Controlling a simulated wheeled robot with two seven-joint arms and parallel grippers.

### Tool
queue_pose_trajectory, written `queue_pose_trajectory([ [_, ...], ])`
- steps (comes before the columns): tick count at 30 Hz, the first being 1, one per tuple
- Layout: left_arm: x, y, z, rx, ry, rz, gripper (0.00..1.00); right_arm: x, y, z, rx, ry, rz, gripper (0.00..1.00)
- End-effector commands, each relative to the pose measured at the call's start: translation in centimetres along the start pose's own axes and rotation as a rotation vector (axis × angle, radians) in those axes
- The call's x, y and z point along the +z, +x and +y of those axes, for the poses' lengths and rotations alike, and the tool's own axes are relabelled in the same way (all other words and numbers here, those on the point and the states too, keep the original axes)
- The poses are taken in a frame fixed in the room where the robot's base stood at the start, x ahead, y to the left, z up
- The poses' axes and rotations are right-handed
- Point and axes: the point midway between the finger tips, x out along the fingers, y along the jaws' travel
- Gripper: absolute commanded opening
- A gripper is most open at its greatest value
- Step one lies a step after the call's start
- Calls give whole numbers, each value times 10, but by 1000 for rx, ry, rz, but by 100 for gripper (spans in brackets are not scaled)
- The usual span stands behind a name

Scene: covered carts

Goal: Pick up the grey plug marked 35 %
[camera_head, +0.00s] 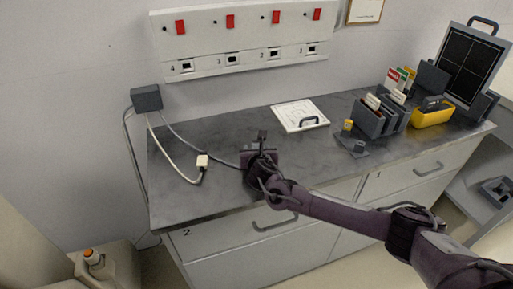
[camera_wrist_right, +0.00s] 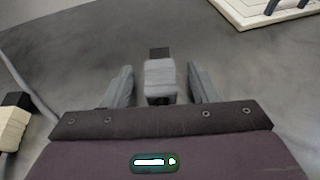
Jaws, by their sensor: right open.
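A grey block-shaped plug (camera_wrist_right: 160,78) with a dark end stands between the fingers of my right gripper (camera_wrist_right: 161,88) in the wrist view. The fingers are open, with a visible gap on each side of it. No marking on it can be read. In the head view my right gripper (camera_head: 261,150) is low over the grey worktop, and a small dark piece (camera_head: 262,136) shows just beyond it. My left gripper is not in view.
A cream connector (camera_head: 203,160) on a cable lies left of the gripper; it also shows in the wrist view (camera_wrist_right: 12,125). A white panel with a handle (camera_head: 300,115) lies behind. Grey holders (camera_head: 370,122) and a yellow bin (camera_head: 432,117) stand right. A wall panel (camera_head: 240,40) has red switches.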

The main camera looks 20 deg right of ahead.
Motion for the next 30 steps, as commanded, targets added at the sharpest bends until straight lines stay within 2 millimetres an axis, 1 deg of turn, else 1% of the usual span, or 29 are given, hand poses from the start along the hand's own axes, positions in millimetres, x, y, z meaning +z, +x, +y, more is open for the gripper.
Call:
queue_pose_trajectory([
  [1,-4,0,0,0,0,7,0,0,2,0,0,0,0,54],
  [3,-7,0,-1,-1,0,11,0,0,2,0,0,0,0,54],
  [7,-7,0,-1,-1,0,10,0,0,2,0,0,0,0,54],
  [8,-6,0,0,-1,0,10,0,0,2,0,0,0,0,52],
  [18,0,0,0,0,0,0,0,0,2,0,0,0,0,8],
  [19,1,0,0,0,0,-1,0,0,2,0,0,0,0,5],
  [26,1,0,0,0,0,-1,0,1,2,0,0,0,-1,5],
  [30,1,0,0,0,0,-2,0,7,0,0,1,1,-2,5],
])
